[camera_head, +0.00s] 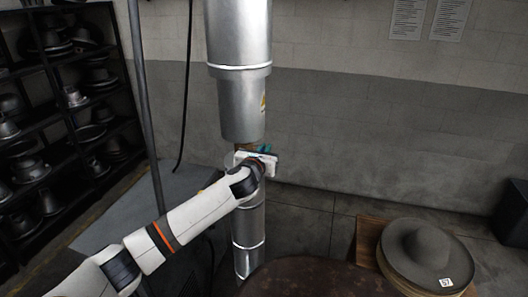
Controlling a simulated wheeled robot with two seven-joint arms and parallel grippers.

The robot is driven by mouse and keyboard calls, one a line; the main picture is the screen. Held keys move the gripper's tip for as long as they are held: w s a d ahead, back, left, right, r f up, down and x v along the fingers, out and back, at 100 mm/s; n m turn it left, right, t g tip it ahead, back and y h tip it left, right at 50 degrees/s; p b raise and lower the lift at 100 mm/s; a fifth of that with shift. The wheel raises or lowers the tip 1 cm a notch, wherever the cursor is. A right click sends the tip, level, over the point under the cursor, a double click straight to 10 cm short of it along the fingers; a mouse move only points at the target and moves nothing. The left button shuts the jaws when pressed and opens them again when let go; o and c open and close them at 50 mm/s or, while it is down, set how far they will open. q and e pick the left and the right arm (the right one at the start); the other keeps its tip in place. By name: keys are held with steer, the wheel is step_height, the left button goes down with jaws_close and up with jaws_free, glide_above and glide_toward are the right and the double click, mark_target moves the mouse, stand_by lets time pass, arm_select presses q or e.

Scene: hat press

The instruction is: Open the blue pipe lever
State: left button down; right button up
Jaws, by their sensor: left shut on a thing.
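My left gripper (264,160) is at the narrow section of a vertical metal pipe (242,106), just below its wide upper cylinder. A small blue-green lever (266,149) shows right at the gripper, partly hidden by it. The gripper is shut on the lever, though its fingertips are mostly hidden behind the hand and wrist. A bit of brownish pipe fitting shows just above the hand. My right gripper is not in view.
A grey hat form (426,250) with a small white label sits on a wooden block at the lower right. A dark round table top (318,281) is at the bottom. Black shelves (60,105) with metal moulds stand at the left. A thin dark pole (146,110) rises left of the pipe.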

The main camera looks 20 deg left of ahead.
arm_select(q)
steer(key=shift+w+r+g, duration=0.25)
steer(key=shift+r+g, duration=0.1)
steer(key=shift+g, duration=0.35)
steer(key=c, duration=1.5)
jaws_free()
steer(key=shift+r, duration=0.1)
steer(key=b+v, duration=0.3)
steer(key=v, duration=0.9)
